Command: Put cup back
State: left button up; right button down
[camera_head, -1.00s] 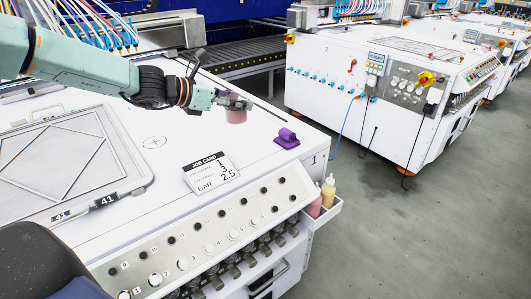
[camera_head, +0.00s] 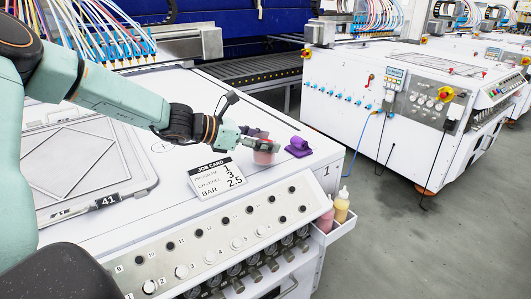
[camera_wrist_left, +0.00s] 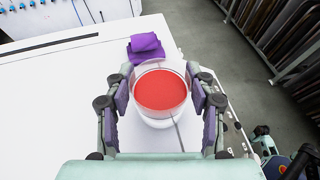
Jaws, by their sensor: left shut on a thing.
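The cup (camera_head: 264,157) is small and pinkish in the head view. In the left wrist view the cup (camera_wrist_left: 161,92) has a pale rim and bright red contents seen from above. My left gripper (camera_head: 262,144) is shut on the cup, with one finger on each side of it in the left wrist view (camera_wrist_left: 161,95). The cup is over the white machine top (camera_head: 120,238), just left of the purple cloth. I cannot tell whether its base touches the top. My right gripper is not in view.
A folded purple cloth (camera_head: 298,147) lies close to the cup. A job card (camera_head: 216,178) lies to its left. A framed screen (camera_head: 75,165) covers the left of the top. Two bottles (camera_head: 334,212) stand in a side tray below the right edge. A small crossed circle (camera_head: 160,146) marks bare surface.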

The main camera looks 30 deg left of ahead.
pick_arm(q)
jog(key=shift+s+f, duration=0.1)
jog(key=shift+f, duration=0.8)
jog(key=shift+w+d, duration=0.15)
jog(key=shift+w, duration=0.1)
jog(key=shift+s+f+b, duration=0.15)
jog(key=shift+b, duration=0.3)
jog(key=o, duration=1.4)
